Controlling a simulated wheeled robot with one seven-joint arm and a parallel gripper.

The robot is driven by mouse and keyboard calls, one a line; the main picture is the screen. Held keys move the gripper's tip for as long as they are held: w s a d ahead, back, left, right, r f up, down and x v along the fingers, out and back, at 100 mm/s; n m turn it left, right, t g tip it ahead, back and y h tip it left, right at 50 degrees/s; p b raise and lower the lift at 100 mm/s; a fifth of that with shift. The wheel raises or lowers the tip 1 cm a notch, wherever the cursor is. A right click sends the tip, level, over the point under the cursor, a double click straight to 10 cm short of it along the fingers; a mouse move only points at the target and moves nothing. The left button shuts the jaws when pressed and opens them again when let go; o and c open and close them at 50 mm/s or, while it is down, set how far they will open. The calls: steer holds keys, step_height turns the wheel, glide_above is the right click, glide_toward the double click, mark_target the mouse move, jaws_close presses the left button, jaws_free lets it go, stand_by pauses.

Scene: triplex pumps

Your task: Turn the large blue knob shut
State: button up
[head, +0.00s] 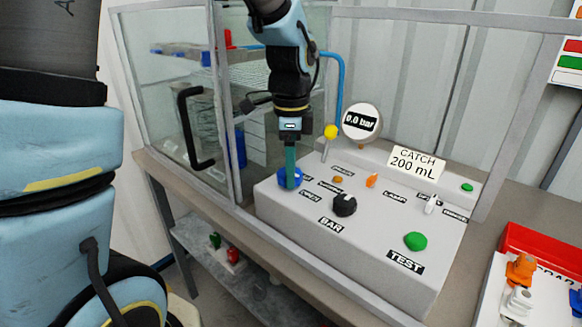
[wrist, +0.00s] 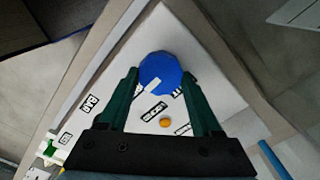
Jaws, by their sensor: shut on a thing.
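The large blue knob (head: 284,180) sits at the left end of the sloped grey control panel (head: 300,228). My gripper (head: 291,180) points down onto it, with its green fingers at the knob. In the wrist view the blue knob (wrist: 166,76) lies between the two fingertips of my gripper (wrist: 161,80), which are shut on it. A pale pointer mark shows on the knob's face. Part of the knob is hidden behind the fingers in the head view.
A black BAR knob (head: 344,205), a small orange knob (head: 337,180), an orange lever (head: 371,180), a white switch (head: 431,204) and a green TEST button (head: 415,241) share the panel. A gauge (head: 361,122) reads 0.0 bar. A yellow-ball lever (head: 330,132) stands close right of my gripper.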

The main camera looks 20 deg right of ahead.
steer(key=c, duration=0.5)
steer(key=shift+n, duration=0.3)
steer(key=n+p, duration=0.1)
steer(key=n, duration=0.7)
steer(key=shift+w+n+p, duration=0.1)
steer(key=shift+n+p, duration=0.2)
steer(key=shift+p, duration=0.1)
steer(key=n, duration=0.4)
steer(key=shift+p, duration=0.4)
steer(key=n+p, duration=0.1)
steer(key=n, duration=0.3)
steer(key=shift+w, duration=0.1)
steer(key=shift+n, duration=0.5)
